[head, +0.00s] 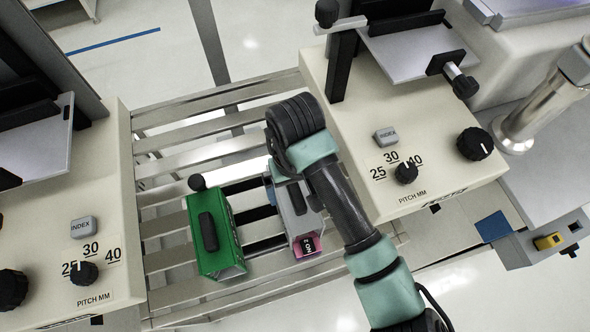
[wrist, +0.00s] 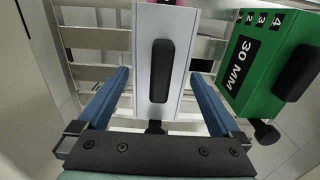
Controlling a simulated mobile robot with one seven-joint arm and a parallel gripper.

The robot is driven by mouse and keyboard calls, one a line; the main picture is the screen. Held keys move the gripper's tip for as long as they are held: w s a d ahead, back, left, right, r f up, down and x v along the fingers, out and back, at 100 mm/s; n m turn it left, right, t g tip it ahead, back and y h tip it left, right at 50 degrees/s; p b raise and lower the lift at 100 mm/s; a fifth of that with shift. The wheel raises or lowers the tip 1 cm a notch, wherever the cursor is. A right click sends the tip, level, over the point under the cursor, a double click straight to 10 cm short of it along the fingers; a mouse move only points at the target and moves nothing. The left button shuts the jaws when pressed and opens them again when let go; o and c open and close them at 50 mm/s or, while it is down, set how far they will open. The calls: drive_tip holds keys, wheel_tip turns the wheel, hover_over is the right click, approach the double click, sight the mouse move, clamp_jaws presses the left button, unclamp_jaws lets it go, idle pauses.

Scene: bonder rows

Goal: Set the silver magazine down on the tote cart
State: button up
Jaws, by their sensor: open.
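The silver magazine (head: 302,222) stands on a slatted metal rack (head: 172,163), with a black handle on top and a pink end with a black label. In the head view my arm partly covers it. In the wrist view the silver magazine (wrist: 143,60) lies between the two blue fingers of my gripper (wrist: 160,75). The gripper is open, with a visible gap on each side of the magazine. I cannot make out for certain whether the slatted rack is the tote cart.
A green magazine (head: 222,245) marked 30 MM stands close to the left of the silver one in the head view. Cream machines with pitch dials flank the rack, at left (head: 105,215) and right (head: 425,130). Bare slats lie behind the magazines.

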wheel_tip(320, 180, up, 9)
idle(0.3)
drive_tip(key=shift+a, duration=0.1)
